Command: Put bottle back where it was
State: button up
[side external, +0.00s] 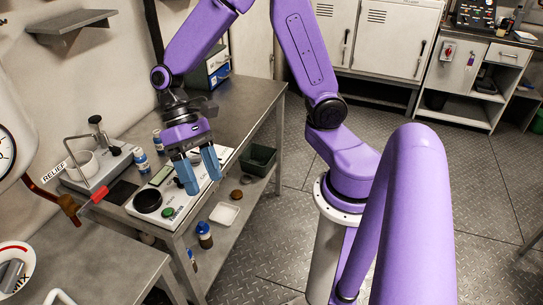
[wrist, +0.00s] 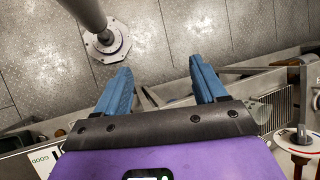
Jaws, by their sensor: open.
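Two small bottles with blue labels stand upright on the metal bench in the side view, one nearer (side external: 141,159) and one just behind it (side external: 158,140). I cannot tell which one the task means. My gripper (side external: 200,174) points down over the white panel, to the right of the bench bottles. It is open and empty, with blue fingers apart; they also show in the wrist view (wrist: 160,68). No bottle shows clearly in the wrist view.
The white panel (side external: 173,202) carries a black round part and a green button. A clamp fixture (side external: 102,160) with a white cup stands left of the bottles. A dark green bin (side external: 258,159) and a white tray (side external: 225,213) are beside and below.

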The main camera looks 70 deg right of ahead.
jog(key=s+d+r+n+t+h, duration=0.1)
jog(key=s+d+n+t, duration=0.2)
jog(key=s+n, duration=0.3)
jog(key=s+d+r+n+t+h, duration=0.1)
jog(key=s+d+n+t+h, duration=0.1)
jog(key=s+n, duration=0.4)
jog(key=shift+s+d+r+n+t+h, duration=0.2)
jog(key=shift+d+r+n+t+h, duration=0.15)
jog(key=shift+d, duration=0.5)
